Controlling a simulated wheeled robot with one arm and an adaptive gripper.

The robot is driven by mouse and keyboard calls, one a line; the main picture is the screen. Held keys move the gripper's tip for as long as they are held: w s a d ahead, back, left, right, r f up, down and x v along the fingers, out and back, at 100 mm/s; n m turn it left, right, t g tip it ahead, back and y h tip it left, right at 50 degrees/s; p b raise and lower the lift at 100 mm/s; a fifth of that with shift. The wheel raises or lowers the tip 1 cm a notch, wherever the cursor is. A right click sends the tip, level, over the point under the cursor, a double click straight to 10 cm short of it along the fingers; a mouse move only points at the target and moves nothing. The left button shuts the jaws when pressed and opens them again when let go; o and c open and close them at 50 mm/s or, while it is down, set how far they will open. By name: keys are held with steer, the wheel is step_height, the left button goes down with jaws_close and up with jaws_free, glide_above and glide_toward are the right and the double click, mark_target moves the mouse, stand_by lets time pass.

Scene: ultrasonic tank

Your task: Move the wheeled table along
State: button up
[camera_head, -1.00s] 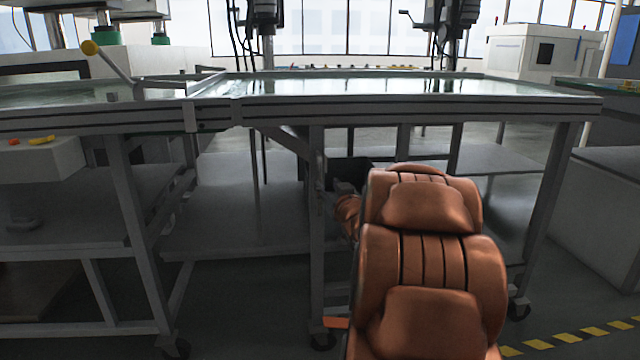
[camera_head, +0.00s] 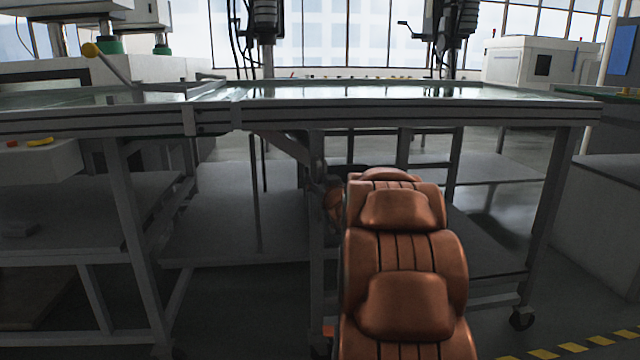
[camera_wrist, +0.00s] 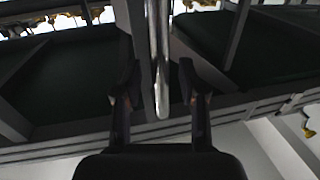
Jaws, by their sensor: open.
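The wheeled table (camera_head: 420,113) has a grey metal frame, a shiny top and casters, and fills the middle and right of the head view. Its front right caster (camera_head: 522,318) rests on the floor. My orange arm reaches toward the table's front left leg (camera_head: 316,235) and hides part of the underside. My gripper (camera_wrist: 160,103) shows in the wrist view, open, with a finger on either side of a pale metal bar (camera_wrist: 161,65). The bar looks like part of the frame. I see no clear contact. In the head view the fingers cannot be made out.
A similar bench (camera_head: 90,122) adjoins on the left, with a yellow-knobbed lever (camera_head: 91,49) above it. A grey cabinet (camera_head: 605,215) stands close on the right. Yellow and black floor tape (camera_head: 575,346) runs at the lower right. Machines stand behind.

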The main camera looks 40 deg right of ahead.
jaws_close()
steer(key=shift+s+d, duration=0.1)
stand_by(0.6)
